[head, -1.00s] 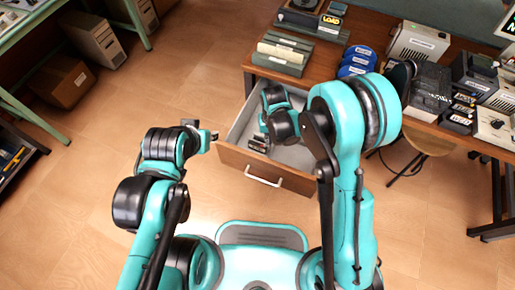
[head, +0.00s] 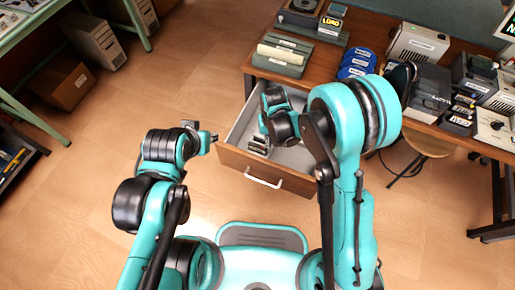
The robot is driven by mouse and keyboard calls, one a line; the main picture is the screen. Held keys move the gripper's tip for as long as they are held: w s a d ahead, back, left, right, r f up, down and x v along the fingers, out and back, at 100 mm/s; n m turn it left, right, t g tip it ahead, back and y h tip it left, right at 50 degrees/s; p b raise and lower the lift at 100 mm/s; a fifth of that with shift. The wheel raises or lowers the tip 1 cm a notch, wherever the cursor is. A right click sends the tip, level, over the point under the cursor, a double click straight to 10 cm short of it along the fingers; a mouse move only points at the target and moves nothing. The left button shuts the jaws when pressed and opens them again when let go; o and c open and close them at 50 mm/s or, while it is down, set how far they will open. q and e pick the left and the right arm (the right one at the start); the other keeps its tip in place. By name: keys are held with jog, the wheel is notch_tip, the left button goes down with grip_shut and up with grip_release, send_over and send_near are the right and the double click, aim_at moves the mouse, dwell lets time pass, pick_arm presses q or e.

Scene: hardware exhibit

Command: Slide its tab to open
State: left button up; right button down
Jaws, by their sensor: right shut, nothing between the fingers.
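A desk drawer (head: 262,177) with a wooden front and white handle stands pulled out, its pale grey inside showing. My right arm reaches down into it. My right gripper (head: 258,146) is shut and empty, low in the drawer near the left part of its front panel. No separate object with a tab can be made out; the arm and gripper hide part of the drawer's inside. My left gripper (head: 206,136) is just left of the drawer's front left corner. Its fingers are too small and partly hidden to tell whether they are open.
A stool (head: 428,143) stands at right below the desk edge. A cardboard box (head: 63,84) lies far left. The floor left of the drawer is clear.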

jog(key=shift+w+d, duration=0.1)
jog(key=shift+d, duration=0.15)
dwell(0.6)
dwell(0.9)
jog(key=shift+f+b, duration=0.85)
jog(key=shift+b, duration=0.2)
jog(key=shift+f+b, duration=0.3)
jog(key=shift+f, duration=0.45)
jog(key=shift+w+a, duration=0.25)
jog(key=shift+a, duration=0.5)
jog(key=shift+s+d, duration=0.1)
jog(key=shift+d, duration=0.15)
dwell(0.5)
jog(key=shift+r, duration=0.15)
notch_tip(320, 180, up, 7)
jog(key=p, duration=0.4)
jog(key=shift+p, duration=0.35)
